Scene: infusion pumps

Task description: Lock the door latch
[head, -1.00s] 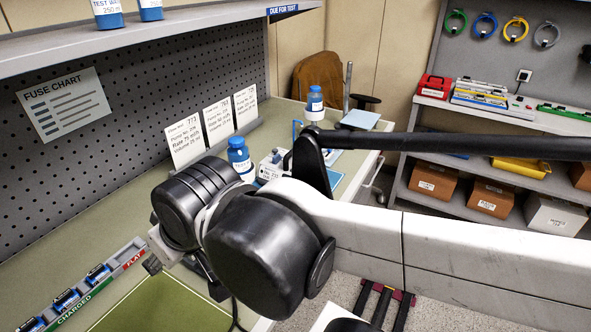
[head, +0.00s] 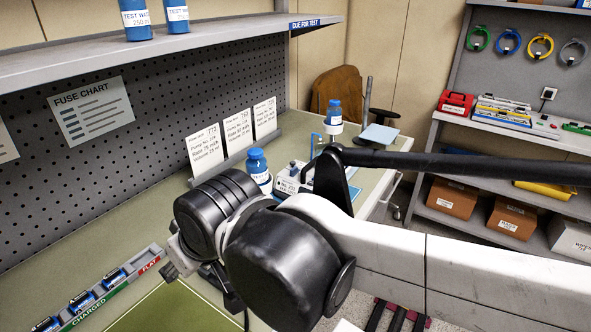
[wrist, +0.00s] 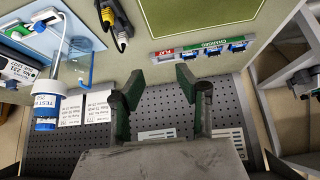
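The pump (head: 290,183) is a small pale device with a number label on the bench, partly hidden behind my arm in the head view. In the wrist view a labelled device (wrist: 18,66), which looks like the pump, is cut off at the left edge. I cannot make out a door or latch in either view. My gripper (wrist: 158,86) is open and empty, its two dark fingers spread above the bench near the pegboard. It is well to the right of the device in the wrist view. In the head view my wrist joints mostly hide it.
A blue-capped test bottle (head: 257,168) and standing cards (head: 238,133) are beside the pump. A charged/flat battery rack (head: 108,290) lies along the bench. A shelf (head: 190,50) overhangs.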

